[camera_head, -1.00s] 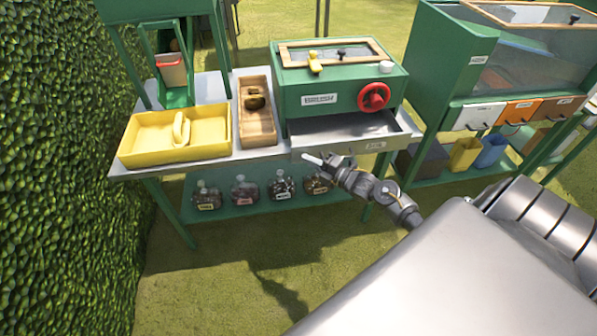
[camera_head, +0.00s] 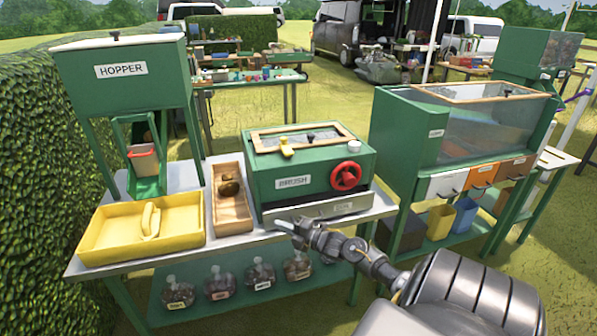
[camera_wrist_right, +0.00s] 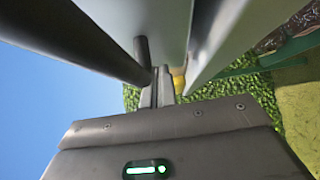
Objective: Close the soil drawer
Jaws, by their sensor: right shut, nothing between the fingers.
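The soil drawer (camera_head: 320,209) is a grey metal drawer under the green box (camera_head: 312,178) with a red wheel (camera_head: 345,176). Its front sits close under the box, and its inside no longer shows. I cannot tell whether a small gap is left. My right gripper (camera_head: 285,225) is shut and empty, just in front of the drawer's lower left part. I cannot tell whether it touches the drawer. In the right wrist view its fingers (camera_wrist_right: 161,88) are together, beside grey metal surfaces. My left gripper is out of view.
A yellow tray (camera_head: 110,243) and a wooden box (camera_head: 233,217) stand left of the green box on the bench. The hopper (camera_head: 125,90) rises behind them. A green cabinet (camera_head: 400,130) stands right.

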